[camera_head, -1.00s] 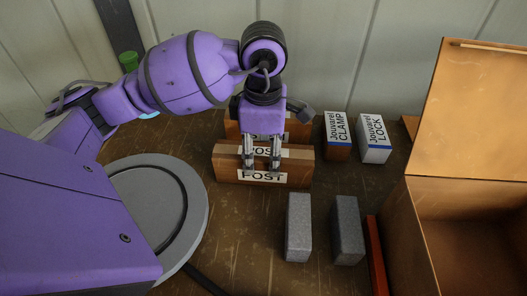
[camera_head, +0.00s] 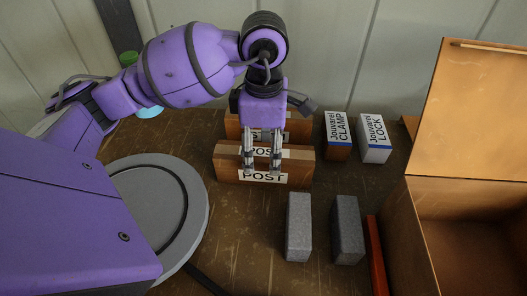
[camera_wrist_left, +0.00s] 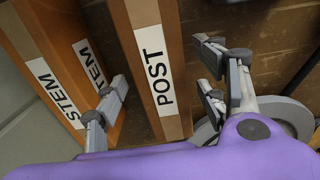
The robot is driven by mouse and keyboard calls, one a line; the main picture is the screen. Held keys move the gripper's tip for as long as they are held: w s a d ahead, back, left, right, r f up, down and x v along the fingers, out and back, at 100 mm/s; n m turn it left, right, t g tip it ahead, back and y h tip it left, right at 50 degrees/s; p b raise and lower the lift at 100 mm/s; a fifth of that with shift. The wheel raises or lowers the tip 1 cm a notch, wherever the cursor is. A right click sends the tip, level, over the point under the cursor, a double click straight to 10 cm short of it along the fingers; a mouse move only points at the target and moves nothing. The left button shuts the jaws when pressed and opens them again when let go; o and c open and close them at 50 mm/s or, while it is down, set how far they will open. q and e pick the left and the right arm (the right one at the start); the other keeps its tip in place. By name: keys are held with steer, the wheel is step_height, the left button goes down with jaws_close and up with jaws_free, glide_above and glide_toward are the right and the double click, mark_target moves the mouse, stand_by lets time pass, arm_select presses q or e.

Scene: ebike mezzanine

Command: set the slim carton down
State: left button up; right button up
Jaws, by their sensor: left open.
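The slim carton, brown with a white POST label (camera_head: 225,171), stands on the table among other cartons; it also shows in the wrist view (camera_wrist_left: 171,125). My left gripper (camera_head: 262,172) is open just over this carton. In the wrist view the left gripper's fingers (camera_wrist_left: 165,95) are spread on either side of the carton, with gaps visible. The fingers cover part of its front and top in the head view. A carton labelled STEM (camera_wrist_left: 60,85) stands close behind it. My right gripper is not in view.
A CLAMP carton (camera_head: 338,137) and a LOCK carton (camera_head: 374,139) stand to the right. Two grey blocks (camera_head: 299,228) (camera_head: 347,230) stand in front. An open orange box (camera_head: 425,235) is at far right, with a red bar (camera_head: 376,255) beside it. A round grey disc (camera_head: 135,180) lies left.

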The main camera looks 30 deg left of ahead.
arm_select(q)
step_height(320, 180, up, 11)
steer(key=shift+f, duration=0.15)
stand_by(0.4)
